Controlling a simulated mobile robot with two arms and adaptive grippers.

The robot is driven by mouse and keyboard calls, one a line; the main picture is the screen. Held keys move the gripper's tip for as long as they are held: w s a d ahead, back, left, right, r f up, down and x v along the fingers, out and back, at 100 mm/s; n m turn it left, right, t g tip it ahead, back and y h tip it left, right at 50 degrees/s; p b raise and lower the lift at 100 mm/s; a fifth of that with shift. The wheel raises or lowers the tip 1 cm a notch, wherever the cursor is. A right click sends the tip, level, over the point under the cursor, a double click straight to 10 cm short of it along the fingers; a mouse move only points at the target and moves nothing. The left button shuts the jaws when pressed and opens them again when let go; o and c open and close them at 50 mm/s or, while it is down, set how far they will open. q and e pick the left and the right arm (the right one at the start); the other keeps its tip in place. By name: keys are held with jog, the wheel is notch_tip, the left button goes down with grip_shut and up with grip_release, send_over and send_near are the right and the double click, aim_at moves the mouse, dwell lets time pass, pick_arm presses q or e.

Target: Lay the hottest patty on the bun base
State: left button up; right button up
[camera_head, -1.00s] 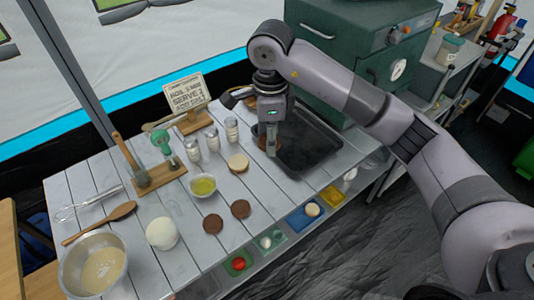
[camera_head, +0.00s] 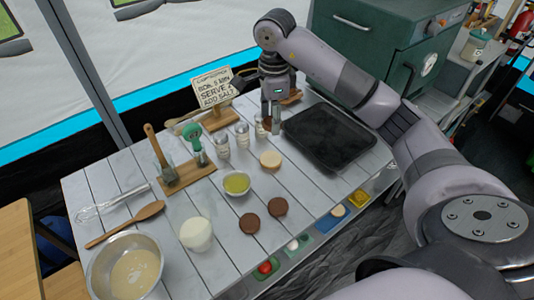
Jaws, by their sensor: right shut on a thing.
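My right gripper (camera_head: 271,126) points down beside the left edge of the black tray (camera_head: 345,160), close to the shaker jars. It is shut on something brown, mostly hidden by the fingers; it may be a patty. A pale round bun piece (camera_head: 270,159) lies flat on the white slatted table in front of the gripper, apart from it. Two brown patties lie flat nearer the front edge, the left patty (camera_head: 249,224) and the right patty (camera_head: 278,207). Which is hottest cannot be told. My left gripper is out of view.
Several shaker jars (camera_head: 243,134) stand left of the gripper, with a sign (camera_head: 213,88) behind. A yellow bowl (camera_head: 236,184), a white round item (camera_head: 196,234) and a steel bowl (camera_head: 126,268) stand to the left. A green oven (camera_head: 365,50) is behind the tray.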

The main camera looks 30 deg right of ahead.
send_over(271, 159)
notch_tip(271, 159, down, 8)
jog(key=shift+f+p, duration=0.25)
jog(key=shift+p, duration=0.15)
notch_tip(271, 159, down, 4)
jog(key=shift+r, duration=0.1)
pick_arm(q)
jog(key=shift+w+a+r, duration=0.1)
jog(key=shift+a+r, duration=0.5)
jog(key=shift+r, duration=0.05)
pick_arm(e)
jog(key=shift+f, duration=0.25)
jog(key=o, duration=1.1)
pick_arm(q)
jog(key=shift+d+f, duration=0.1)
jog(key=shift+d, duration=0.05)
pick_arm(e)
jog(key=shift+r, duration=0.1)
